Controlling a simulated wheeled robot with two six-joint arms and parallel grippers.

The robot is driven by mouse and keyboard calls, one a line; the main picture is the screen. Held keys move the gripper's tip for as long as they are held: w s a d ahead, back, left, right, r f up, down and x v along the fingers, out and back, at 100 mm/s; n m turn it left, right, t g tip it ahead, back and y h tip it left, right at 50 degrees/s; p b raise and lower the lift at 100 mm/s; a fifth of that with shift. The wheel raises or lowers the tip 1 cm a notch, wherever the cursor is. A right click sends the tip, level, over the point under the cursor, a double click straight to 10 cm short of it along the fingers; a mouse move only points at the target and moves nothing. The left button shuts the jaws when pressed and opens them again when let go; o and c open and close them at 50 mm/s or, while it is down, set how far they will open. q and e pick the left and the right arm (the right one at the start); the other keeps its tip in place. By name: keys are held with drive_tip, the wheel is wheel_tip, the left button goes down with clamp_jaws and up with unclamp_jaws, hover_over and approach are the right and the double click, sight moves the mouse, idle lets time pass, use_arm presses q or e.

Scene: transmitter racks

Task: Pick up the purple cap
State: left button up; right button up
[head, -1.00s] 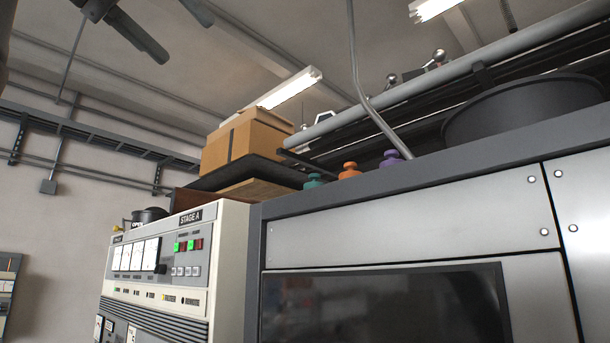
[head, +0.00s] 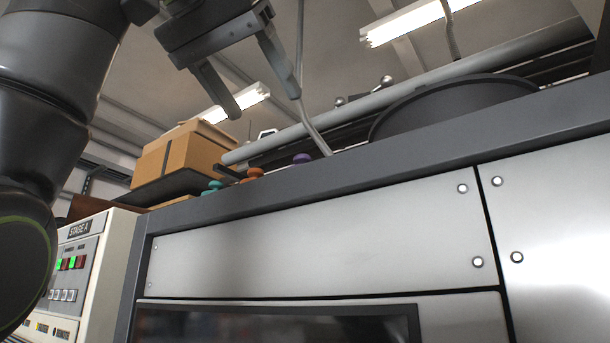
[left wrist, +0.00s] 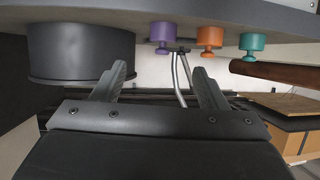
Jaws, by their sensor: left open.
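The purple cap (head: 302,158) sits on top of the grey rack (head: 330,183), its lower part hidden by the rack's front edge in the head view. In the left wrist view, which looks upside down, the purple cap (left wrist: 162,35) shows whole with a wider body and a small knob. My left gripper (head: 262,102) is open and empty, above and apart from the cap in the head view. In the left wrist view its fingers (left wrist: 160,70) stand either side of the cap's column in the picture, with a gap to it. My right gripper is not in view.
An orange cap (head: 251,173) and a teal cap (head: 211,187) stand left of the purple one. A large dark round tub (head: 450,108) stands to its right. A grey pipe (head: 400,88) and a cardboard box (head: 180,155) are behind.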

sight(299, 162)
use_arm(q)
drive_tip(key=p+x, duration=0.3)
drive_tip(key=x, duration=0.5)
drive_tip(key=shift+w, duration=0.25)
drive_tip(key=shift+w+d+f+p, duration=0.15)
drive_tip(key=shift+w+p, duration=0.05)
drive_tip(key=shift+p, duration=0.15)
drive_tip(key=shift+w+d+p, duration=0.2)
drive_tip(key=shift+w+p, duration=0.2)
drive_tip(key=shift+p, duration=0.15)
drive_tip(key=p+x, duration=0.2)
drive_tip(key=x, duration=0.1)
drive_tip(key=shift+w+a+p, duration=0.15)
drive_tip(key=shift+p, duration=0.2)
drive_tip(key=shift+w+d+f+p, duration=0.3)
drive_tip(key=shift+w+f+p, duration=0.05)
drive_tip(key=shift+w+f, duration=0.15)
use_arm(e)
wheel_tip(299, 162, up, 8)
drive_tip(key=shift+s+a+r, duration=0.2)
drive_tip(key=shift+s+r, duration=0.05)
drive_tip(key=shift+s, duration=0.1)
use_arm(q)
drive_tip(key=shift+s, duration=0.1)
drive_tip(key=c, duration=1.1)
